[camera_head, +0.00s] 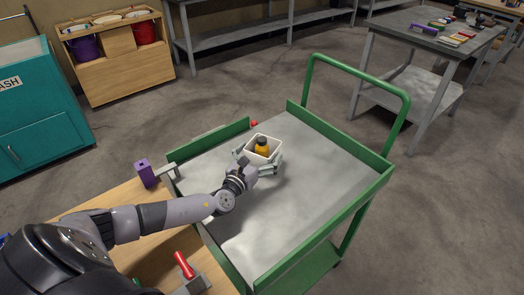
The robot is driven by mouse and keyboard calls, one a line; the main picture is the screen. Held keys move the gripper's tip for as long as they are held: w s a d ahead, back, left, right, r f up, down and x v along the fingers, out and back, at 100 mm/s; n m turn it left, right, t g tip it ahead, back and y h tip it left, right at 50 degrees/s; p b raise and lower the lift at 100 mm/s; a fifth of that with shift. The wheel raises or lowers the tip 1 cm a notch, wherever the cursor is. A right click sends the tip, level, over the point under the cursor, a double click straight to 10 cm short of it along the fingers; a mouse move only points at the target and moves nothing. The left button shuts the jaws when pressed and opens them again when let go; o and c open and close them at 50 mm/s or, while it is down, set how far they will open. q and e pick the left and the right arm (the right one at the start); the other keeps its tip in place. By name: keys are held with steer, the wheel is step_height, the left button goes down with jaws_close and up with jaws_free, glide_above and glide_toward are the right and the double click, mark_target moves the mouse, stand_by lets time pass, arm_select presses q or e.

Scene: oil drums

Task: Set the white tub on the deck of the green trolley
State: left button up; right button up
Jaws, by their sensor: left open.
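The white tub (266,139) is a small square open box in the head view, with an orange item with a dark cap (262,148) inside it. It is at the far left part of the grey deck (318,160) of the green trolley (374,190). My left gripper (258,160) is open, with its fingers around the near sides of the tub. I cannot tell whether the tub's base touches the deck, as the gripper hides its lower part. My right gripper is not in view.
A wooden bench (160,226) stands at the near left, with a purple block (146,173) and a red-handled clamp (184,265) on it. The trolley has raised green sides. Most of its deck is bare. A grey table (420,38) stands at the back right.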

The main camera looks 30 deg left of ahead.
arm_select(q)
steer(key=s, duration=0.6)
steer(key=shift+s+d, duration=0.15)
steer(key=shift+s, duration=0.2)
